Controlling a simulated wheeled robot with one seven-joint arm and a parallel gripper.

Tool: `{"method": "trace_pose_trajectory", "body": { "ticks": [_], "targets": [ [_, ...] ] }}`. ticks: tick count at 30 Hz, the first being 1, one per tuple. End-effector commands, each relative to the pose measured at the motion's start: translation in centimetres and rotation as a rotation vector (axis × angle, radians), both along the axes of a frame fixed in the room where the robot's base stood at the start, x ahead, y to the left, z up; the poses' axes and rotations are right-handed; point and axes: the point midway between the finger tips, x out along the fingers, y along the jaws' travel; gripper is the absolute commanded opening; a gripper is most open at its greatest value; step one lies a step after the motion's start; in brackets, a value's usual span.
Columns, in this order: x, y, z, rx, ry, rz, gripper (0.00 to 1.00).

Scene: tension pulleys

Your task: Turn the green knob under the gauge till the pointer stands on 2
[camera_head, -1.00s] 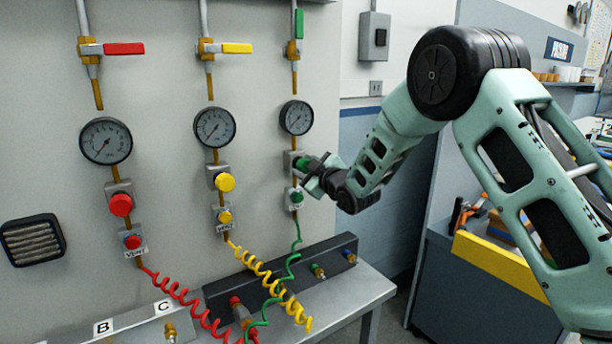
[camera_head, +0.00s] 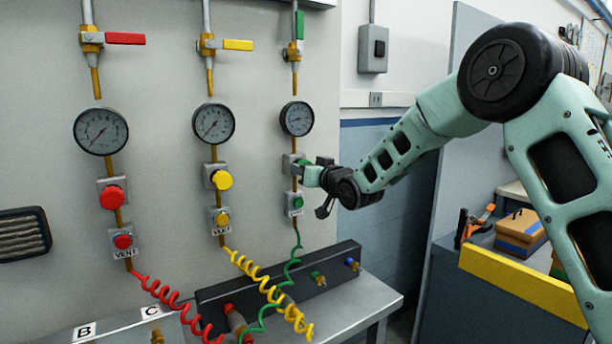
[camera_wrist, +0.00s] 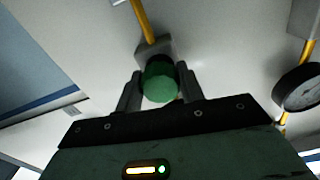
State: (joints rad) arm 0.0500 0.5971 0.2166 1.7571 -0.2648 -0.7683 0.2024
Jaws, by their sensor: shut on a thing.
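The green knob (camera_head: 303,170) sits on its valve block below the right-hand gauge (camera_head: 297,118). That gauge's face shows, but its pointer and numbers are too small to read surely. My gripper (camera_head: 308,174) reaches the knob from the right. In the wrist view the green knob (camera_wrist: 160,82) stands between the two fingers of my gripper (camera_wrist: 160,92), which are shut on it. The gauge above this knob is not clearly seen in the wrist view.
A smaller green vent button (camera_head: 296,199) is just below the knob. The yellow knob (camera_head: 222,180) and red knob (camera_head: 113,197) are to the left. Coiled hoses hang down to a dark manifold (camera_head: 335,258). A yellow-edged bench (camera_head: 520,276) stands at the right.

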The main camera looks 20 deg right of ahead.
Motion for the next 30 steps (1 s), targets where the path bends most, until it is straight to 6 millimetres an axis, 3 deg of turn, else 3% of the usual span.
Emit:
{"method": "trace_pose_trajectory", "body": {
  "ticks": [23,24,26,30],
  "targets": [
    [-0.05,0.01,-0.18,0.098,0.036,0.000,0.15],
    [-0.05,0.01,-0.18,0.097,0.037,0.000,0.44],
    [-0.04,0.01,-0.17,0.097,0.036,0.000,0.60],
    [-0.02,0.01,-0.11,0.097,0.035,0.000,0.60]
  ]
}}
